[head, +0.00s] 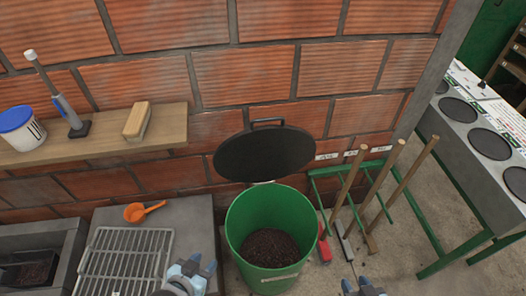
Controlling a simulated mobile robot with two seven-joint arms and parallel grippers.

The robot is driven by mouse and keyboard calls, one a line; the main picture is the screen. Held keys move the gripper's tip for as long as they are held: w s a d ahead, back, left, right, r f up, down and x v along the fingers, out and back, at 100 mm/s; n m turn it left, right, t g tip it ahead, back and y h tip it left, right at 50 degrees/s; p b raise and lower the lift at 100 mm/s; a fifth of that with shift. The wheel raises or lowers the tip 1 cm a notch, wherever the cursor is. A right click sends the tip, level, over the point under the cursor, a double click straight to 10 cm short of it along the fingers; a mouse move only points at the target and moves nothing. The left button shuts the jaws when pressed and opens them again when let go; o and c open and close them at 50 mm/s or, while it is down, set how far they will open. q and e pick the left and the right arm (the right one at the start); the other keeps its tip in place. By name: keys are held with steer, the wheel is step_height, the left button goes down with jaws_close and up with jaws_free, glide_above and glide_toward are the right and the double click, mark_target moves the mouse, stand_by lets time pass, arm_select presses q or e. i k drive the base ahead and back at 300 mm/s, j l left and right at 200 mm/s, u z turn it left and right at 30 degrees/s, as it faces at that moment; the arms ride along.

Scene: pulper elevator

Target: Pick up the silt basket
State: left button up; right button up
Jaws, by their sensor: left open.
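What looks like the silt basket is a dark box with brown matter in it (34,272), low at the left edge inside a grey trough (72,246). It is partly cut off by the frame, and I cannot see a handle clearly.
A metal grate (124,262) and an orange scoop (143,211) lie on the grey ledge. A green bin (240,215) with dark contents stands between my grippers, its black lid (264,155) raised behind it. Wooden-handled tools (381,178) lean in a green rack.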

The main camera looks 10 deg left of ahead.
mark_target(37, 268)
steer(key=u, duration=2.6)
steer(key=i+j+u, duration=0.2)
steer(key=j, duration=0.2)
steer(key=i+j+u, duration=0.2)
steer(key=j, duration=0.2)
steer(key=i+j+u, duration=0.25)
steer(key=i+j, duration=0.2)
steer(key=i+j+u, duration=0.3)
steer(key=i, duration=0.3)
steer(key=i+z, duration=0.15)
steer(key=i, duration=0.65)
steer(key=i+j+z, duration=0.2)
steer(key=i, duration=0.55)
steer(key=i+z, duration=0.25)
steer(key=z, duration=0.25)
steer(key=i+z, duration=0.3)
steer(key=z, duration=0.2)
steer(key=i+j+z, duration=0.15)
steer(key=z, duration=0.35)
steer(key=i, duration=0.1)
